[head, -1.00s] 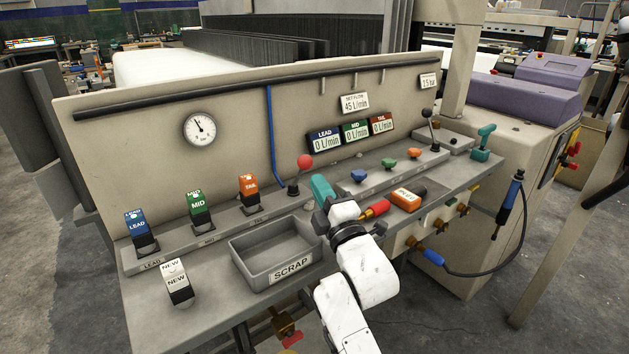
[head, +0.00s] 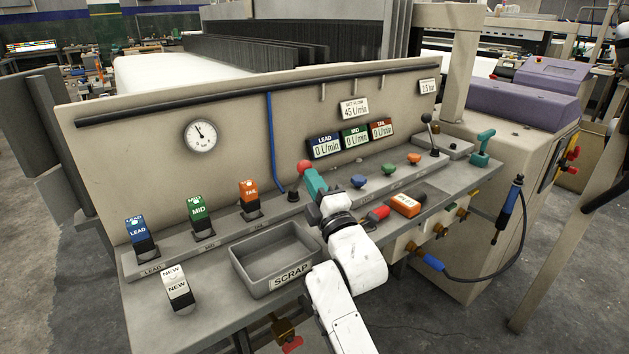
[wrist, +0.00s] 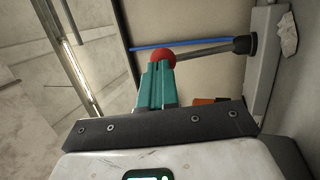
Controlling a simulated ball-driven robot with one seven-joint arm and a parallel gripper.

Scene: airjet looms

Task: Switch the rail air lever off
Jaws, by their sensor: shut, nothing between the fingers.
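A lever with a red ball knob (head: 304,166) stands on the panel's ledge, its black base (head: 293,195) near the lower end of a blue hose. No label naming it is readable. In the wrist view the red knob (wrist: 162,58) sits right at my fingertips, with its rod running right to a black base (wrist: 244,45). My gripper (head: 313,182) has teal fingers, shut with nothing between them; in the wrist view the fingers (wrist: 156,84) are side by side. The tips are at the knob, touching or nearly so; I cannot tell which.
A grey scrap tray (head: 292,278) lies left of my arm. Blue, green and orange knobs (head: 388,169), an orange box (head: 406,204) and a black-ball lever (head: 428,119) stand to the right. The panel's back wall rises close behind.

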